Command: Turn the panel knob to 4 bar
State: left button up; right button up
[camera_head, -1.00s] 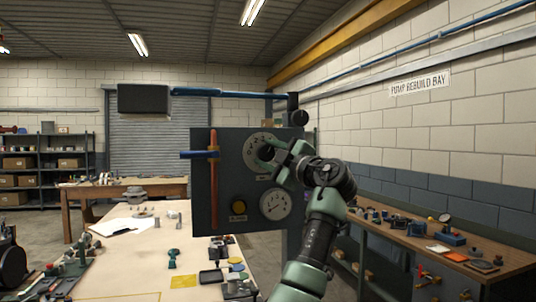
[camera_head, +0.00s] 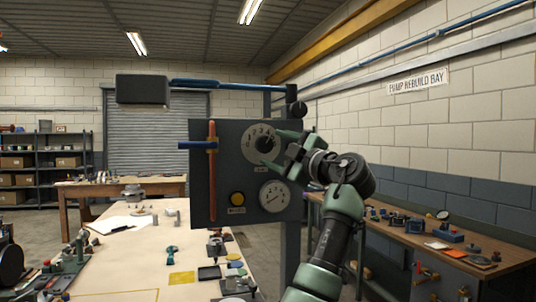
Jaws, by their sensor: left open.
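The panel (camera_head: 220,200) is a dark upright board. A round white dial with dark numerals (camera_head: 250,141) is at its upper right, and the dark knob (camera_head: 265,144) is at the dial's centre. The knob's setting is too small to read. My left gripper (camera_head: 279,149) is green and open, just right of the knob. One finger is above right of the knob and the other below it. I cannot tell whether either touches it. Below the dial is a white pressure gauge (camera_head: 273,196) with a needle, its reading unclear. My right gripper is not in view.
Small parts and a yellow mat (camera_head: 182,278) lie on the bench (camera_head: 135,255) below. A wooden bench (camera_head: 480,250) with tools stands at the right.

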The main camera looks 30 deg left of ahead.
pick_arm(q)
jog(key=shift+b+v, duration=0.45)
jog(key=shift+v, duration=1.3)
